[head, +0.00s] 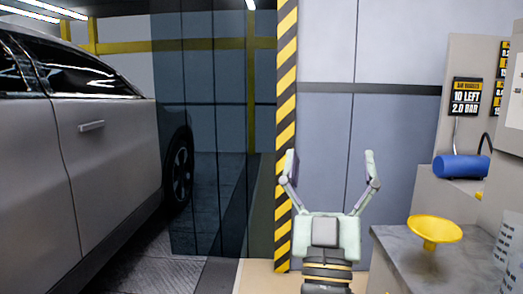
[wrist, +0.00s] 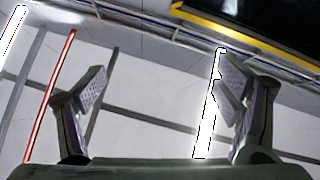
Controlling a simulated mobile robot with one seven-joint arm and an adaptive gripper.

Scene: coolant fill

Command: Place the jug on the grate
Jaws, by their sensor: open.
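My gripper (head: 330,165) is open and empty, pointing up in the lower middle of the head view, left of a grey counter. In the wrist view my gripper (wrist: 162,85) shows its two fingers spread wide, with only ceiling panels and lights between and behind them. I make out no clear jug and no grate in either view. A blue cylinder (head: 461,166) with a dark curved hose or handle lies at the right; I cannot tell what it is.
The grey counter (head: 392,250) at the lower right bears a yellow funnel-like dish (head: 434,229). A pale car (head: 95,150) stands at the left. A yellow-black striped post (head: 286,120) rises behind my gripper. A sign (head: 466,97) hangs at the right.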

